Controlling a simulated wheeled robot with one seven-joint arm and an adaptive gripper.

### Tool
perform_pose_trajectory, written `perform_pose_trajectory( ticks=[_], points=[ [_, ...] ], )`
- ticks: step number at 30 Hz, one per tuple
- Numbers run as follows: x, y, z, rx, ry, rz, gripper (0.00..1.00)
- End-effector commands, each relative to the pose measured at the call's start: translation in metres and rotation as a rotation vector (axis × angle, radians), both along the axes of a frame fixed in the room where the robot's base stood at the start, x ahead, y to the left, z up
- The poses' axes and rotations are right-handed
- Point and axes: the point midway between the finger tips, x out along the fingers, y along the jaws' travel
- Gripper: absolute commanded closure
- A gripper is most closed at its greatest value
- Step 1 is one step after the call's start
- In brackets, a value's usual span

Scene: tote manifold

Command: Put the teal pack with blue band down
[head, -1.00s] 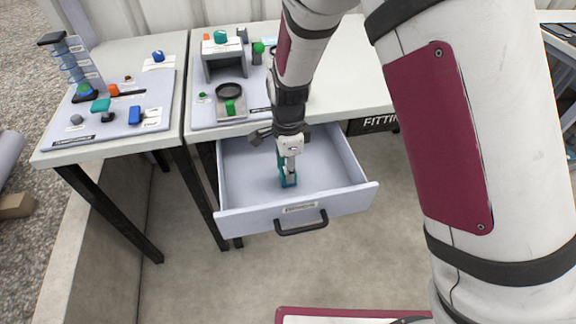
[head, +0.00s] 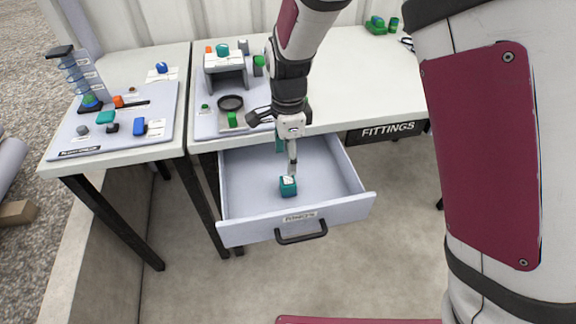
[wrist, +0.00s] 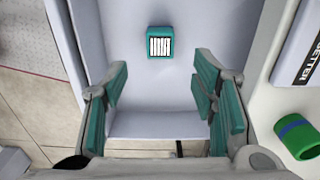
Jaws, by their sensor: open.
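A small teal pack (head: 288,187) with a white label on top sits on the floor of the open drawer (head: 335,183). In the wrist view the pack (wrist: 160,42) shows dark marks on its label; I cannot make out a blue band. My gripper (head: 287,158) is above the drawer, higher than the pack and apart from it. In the wrist view my gripper (wrist: 163,95) is open, its two teal-padded fingers wide apart with nothing between them. The pack lies beyond the fingertips in that view.
The drawer is pulled out below the workbench (head: 345,115), and its floor around the pack is clear. A grey stand (head: 226,75) and a green block (head: 233,119) are on the bench. A green cylinder with a blue band (wrist: 298,138) shows at right in the wrist view.

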Motion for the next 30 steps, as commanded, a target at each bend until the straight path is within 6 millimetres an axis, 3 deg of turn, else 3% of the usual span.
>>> perform_pose_trajectory(
  ticks=[1, 6, 20, 26, 30],
  points=[
    [0.0, 0.001, 0.011, 0.002, -0.004, 0.001, 0.47],
    [0.0, 0.0, 0.029, 0.001, -0.001, 0.0, 0.47],
    [-0.002, -0.006, 0.044, 0.008, -0.002, 0.018, 0.47],
    [-0.027, -0.049, 0.1, 0.051, -0.016, 0.188, 0.47],
    [-0.063, -0.09, 0.144, 0.076, -0.04, 0.372, 0.47]
  ],
)
